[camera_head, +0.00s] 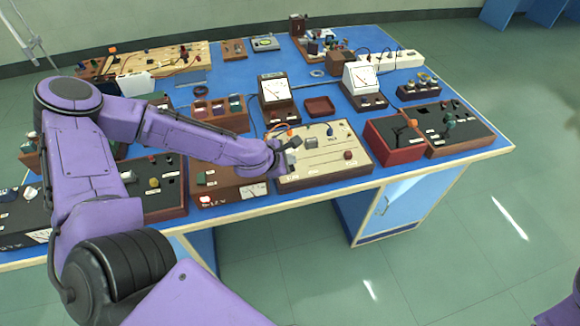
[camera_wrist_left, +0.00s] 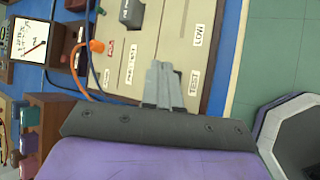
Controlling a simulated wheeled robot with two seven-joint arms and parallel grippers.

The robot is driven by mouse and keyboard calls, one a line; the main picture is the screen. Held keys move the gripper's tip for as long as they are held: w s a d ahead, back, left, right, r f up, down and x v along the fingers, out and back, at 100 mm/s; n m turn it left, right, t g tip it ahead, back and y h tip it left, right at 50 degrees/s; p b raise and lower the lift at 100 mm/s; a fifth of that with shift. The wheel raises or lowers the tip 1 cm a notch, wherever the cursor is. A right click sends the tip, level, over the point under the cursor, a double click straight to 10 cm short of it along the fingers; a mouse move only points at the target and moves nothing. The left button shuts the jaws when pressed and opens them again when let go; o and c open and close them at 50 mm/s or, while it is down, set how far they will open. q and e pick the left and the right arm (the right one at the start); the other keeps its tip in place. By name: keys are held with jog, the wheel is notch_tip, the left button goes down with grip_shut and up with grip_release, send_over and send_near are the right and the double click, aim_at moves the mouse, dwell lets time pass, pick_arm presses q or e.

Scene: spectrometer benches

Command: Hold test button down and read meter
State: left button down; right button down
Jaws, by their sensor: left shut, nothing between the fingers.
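The cream test panel (camera_head: 318,168) lies near the front edge of the blue bench and also shows in the left wrist view (camera_wrist_left: 168,32). My left gripper (camera_head: 294,143) is over the panel's left end. In the left wrist view its fingers (camera_wrist_left: 162,68) are shut and empty, with the tips beside the TEST label (camera_wrist_left: 193,83). The test button itself is not visible; the fingers may cover it. A meter (camera_head: 275,87) with a white dial stands behind the panel. A dial with a dark needle (camera_wrist_left: 30,40) shows in the left wrist view; its reading is too small to tell.
The panel carries a grey block (camera_wrist_left: 132,13) and a red knob (camera_head: 348,155). Orange and blue leads with an orange plug (camera_wrist_left: 96,46) run close to the fingers. A red box (camera_head: 394,140) stands right of the panel, and a second white meter (camera_head: 360,78) behind.

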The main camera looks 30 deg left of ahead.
pick_arm(q)
jog(key=shift+f, duration=0.15)
dwell(0.8)
jog(key=shift+f+b, duration=0.3)
jog(key=shift+b, duration=0.1)
jog(key=shift+f+b, duration=0.4)
jog(key=shift+f, duration=0.05)
dwell(0.4)
dwell(2.1)
jog(key=shift+r+p, duration=0.85)
jog(key=shift+r, duration=0.05)
notch_tip(320, 180, up, 5)
jog(key=p, duration=0.5)
jog(key=shift+r, duration=0.1)
